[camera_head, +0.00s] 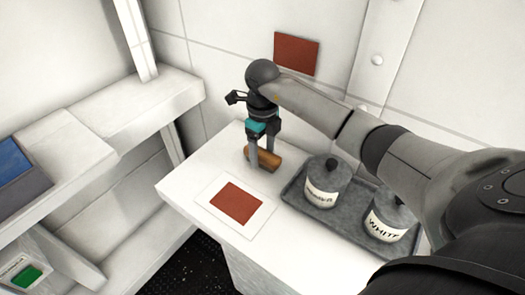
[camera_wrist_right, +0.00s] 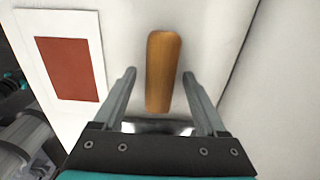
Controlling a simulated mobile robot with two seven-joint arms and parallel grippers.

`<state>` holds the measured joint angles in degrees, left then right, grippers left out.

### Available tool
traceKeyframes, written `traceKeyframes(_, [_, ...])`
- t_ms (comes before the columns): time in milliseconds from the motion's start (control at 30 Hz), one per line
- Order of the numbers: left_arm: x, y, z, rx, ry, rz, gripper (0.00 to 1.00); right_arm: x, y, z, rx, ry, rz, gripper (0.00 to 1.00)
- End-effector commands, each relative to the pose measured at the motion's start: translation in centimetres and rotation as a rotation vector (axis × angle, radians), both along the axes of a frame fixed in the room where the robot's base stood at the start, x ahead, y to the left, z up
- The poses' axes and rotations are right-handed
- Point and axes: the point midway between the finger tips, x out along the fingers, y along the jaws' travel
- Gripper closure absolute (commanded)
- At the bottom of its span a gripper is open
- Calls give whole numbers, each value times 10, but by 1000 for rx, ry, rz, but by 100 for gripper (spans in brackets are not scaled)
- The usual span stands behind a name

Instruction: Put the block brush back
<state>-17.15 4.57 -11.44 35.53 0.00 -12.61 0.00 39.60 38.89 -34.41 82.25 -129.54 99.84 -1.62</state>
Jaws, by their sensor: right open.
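The block brush (camera_head: 267,160) is a brown wooden block lying on the white counter, near its back edge. In the right wrist view the brush (camera_wrist_right: 163,60) runs away from me between the fingers, with a gap on each side. My right gripper (camera_head: 262,154) reaches down at the brush and is open; its fingers also show in the wrist view (camera_wrist_right: 160,76). The brush's underside is hidden. My left gripper is not in view.
A white card with a red-brown square (camera_head: 236,203) lies on the counter in front of the brush. A grey tray (camera_head: 292,197) at right holds two lidded pots (camera_head: 327,184), one labelled WHITE (camera_head: 386,222). A red-brown panel (camera_head: 296,53) is on the wall behind.

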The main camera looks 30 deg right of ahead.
Motion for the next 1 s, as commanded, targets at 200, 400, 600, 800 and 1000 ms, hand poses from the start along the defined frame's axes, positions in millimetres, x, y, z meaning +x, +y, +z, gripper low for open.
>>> traceKeyframes(200, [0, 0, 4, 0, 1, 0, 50, 2, -1, 46, -3, -8, 1, 26])
traceKeyframes(400, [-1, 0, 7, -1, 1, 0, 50, 2, -1, 88, -1, -7, 0, 26])
traceKeyframes(600, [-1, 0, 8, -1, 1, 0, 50, 1, 0, 112, -1, -4, 0, 26])
traceKeyframes(800, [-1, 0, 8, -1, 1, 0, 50, 0, 0, 118, 0, -2, 1, 26])
traceKeyframes(1000, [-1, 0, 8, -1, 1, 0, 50, 1, 0, 118, 0, -2, 0, 26])
